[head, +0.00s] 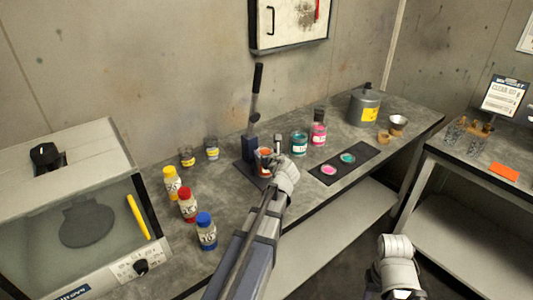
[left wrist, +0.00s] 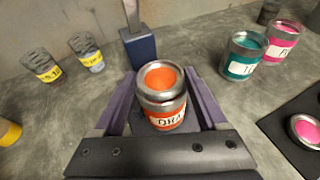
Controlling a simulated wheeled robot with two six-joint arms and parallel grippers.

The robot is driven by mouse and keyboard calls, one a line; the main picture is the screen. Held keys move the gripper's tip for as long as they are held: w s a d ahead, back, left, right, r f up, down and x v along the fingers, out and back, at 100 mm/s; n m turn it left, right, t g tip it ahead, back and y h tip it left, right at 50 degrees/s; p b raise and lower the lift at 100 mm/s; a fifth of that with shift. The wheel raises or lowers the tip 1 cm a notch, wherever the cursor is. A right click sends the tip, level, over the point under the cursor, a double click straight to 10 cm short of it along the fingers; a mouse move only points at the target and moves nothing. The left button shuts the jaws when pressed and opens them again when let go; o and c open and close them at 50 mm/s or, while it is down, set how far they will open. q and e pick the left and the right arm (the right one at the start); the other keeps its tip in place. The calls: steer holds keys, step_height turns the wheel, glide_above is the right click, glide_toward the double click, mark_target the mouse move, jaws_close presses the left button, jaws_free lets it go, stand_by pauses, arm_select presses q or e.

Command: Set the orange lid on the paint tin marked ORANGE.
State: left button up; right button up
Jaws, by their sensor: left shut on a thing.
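The orange lid (left wrist: 161,76), an orange disc with a silver rim, is between the fingertips of my left gripper (left wrist: 161,80), which is shut on it. The paint tin (left wrist: 165,119) is directly below the lid, upright, with a partly visible label reading "ORA". From this angle I cannot tell whether the lid touches the tin's rim. In the head view the tin (head: 264,168) is partly hidden by my left gripper (head: 268,160). A white part of my right arm shows at the lower right, but its fingers do not.
A teal tin (head: 299,143) and a pink tin (head: 318,134) stand to the right. A black mat (head: 353,154) holds a pink and a teal lid. A dark blue lever stand (left wrist: 139,48) is close behind the tin. Several bottles (head: 188,205) stand left.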

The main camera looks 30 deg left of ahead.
stand_by(0.8)
arm_select(q)
steer(key=o, duration=1.2)
steer(key=shift+s+f, duration=0.1)
steer(key=shift+o, duration=0.2)
steer(key=p+v, duration=0.2)
steer(key=v, duration=0.6)
steer(key=shift+p, duration=0.3)
steer(key=shift+d, duration=0.1)
